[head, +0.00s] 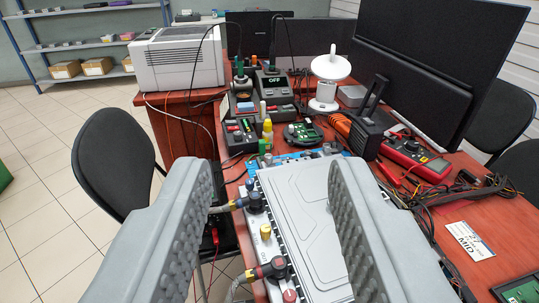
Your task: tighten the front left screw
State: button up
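A flat grey metal unit (308,215) with a ribbed edge lies on the table between my fingers. Along its left side are two hose fittings. The farther has a black cap and a hose with a yellow and blue end (236,205). I cannot tell which part is the front left screw. My gripper (272,168) is open and empty, its grey fingers spread above the unit. The fingers hide parts of its sides.
A red multimeter (413,158), cables and a white card (470,241) lie on the right. A soldering station (273,84), small bottles and a white round stand (328,75) are behind. Monitors (440,50) stand back right. A black chair (115,165) is left.

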jog(key=w+r+n+g, duration=0.1)
jog(key=w+n+g, duration=0.25)
jog(key=w, duration=0.85)
jog(key=n+g, duration=0.9)
jog(key=g, duration=0.5)
send_over(268, 155)
notch_tip(268, 155, down, 11)
notch_tip(268, 155, down, 18)
jog(key=shift+s+r, duration=0.1)
jog(key=shift+r, duration=0.1)
jog(key=shift+c, duration=0.4)
grip_shut()
